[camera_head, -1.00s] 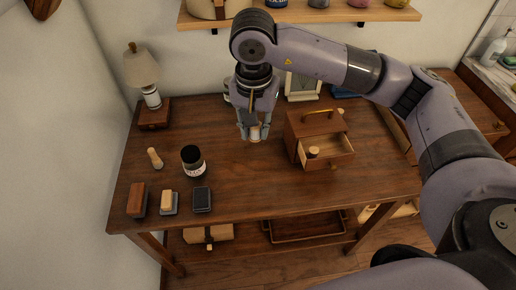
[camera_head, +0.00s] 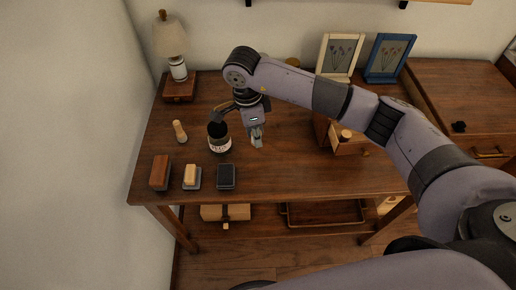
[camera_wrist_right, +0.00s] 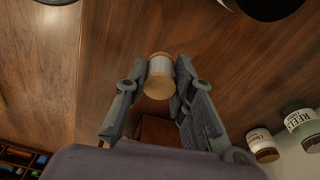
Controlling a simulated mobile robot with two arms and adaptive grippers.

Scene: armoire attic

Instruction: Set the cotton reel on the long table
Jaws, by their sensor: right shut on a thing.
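My right gripper (camera_head: 257,142) is over the middle of the long table (camera_head: 290,180), pointing down, just right of a dark jar. In the right wrist view its fingers (camera_wrist_right: 159,85) are shut on the cotton reel (camera_wrist_right: 159,78), a pale-wound spool with tan wooden ends. The reel sits between the fingertips with wood grain behind it. In the head view the reel is mostly hidden by the gripper, and I cannot tell its exact height above the table. My left gripper is not in view.
The dark jar (camera_head: 219,144) stands close left of the gripper. A wooden peg (camera_head: 180,131), brown block (camera_head: 160,172), brush (camera_head: 192,176) and black pad (camera_head: 226,176) lie nearby. The small chest's open drawer (camera_head: 352,148) is at right. The table's front middle is clear.

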